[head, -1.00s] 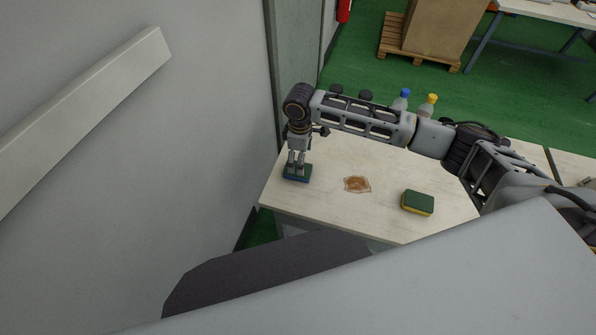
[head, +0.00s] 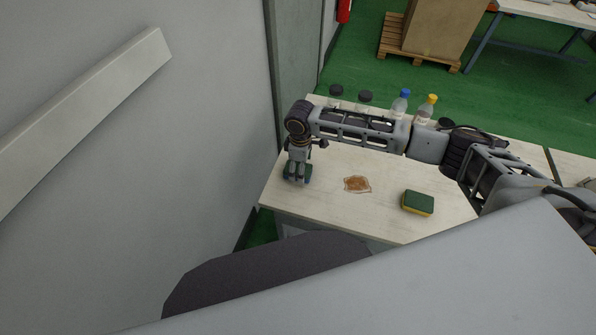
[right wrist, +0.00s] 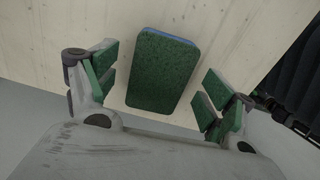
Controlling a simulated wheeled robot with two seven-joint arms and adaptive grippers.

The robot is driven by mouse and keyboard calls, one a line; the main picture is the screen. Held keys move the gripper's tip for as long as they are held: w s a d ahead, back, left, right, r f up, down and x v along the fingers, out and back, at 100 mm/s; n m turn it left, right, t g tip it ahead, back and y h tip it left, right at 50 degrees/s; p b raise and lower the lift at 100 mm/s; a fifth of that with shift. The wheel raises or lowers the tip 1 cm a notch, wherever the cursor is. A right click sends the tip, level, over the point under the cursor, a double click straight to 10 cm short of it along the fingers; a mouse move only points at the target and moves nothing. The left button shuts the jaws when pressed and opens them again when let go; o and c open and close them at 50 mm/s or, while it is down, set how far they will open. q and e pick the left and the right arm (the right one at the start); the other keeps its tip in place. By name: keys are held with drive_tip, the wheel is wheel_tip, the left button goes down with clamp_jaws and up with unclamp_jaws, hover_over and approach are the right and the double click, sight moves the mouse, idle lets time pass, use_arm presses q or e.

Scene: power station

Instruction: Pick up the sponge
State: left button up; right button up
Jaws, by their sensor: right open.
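A green sponge with a blue layer (right wrist: 160,72) lies on the pale table near its left end. In the right wrist view it sits in the gap between the two fingers of my right gripper (right wrist: 161,96), apart from both. That gripper is open, with green pads on its fingers. In the head view my right gripper (head: 297,176) points down at the sponge and hides most of it. A second sponge, green with a yellow layer (head: 418,203), lies to the right on the same table. My left gripper is not in view.
Bottles with blue (head: 400,103) and yellow (head: 427,108) caps and dark-capped containers (head: 365,98) stand at the back. A grey wall (head: 200,130) rises to the left.

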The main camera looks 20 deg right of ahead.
drive_tip(key=shift+f, duration=0.95)
drive_tip(key=c, duration=0.8)
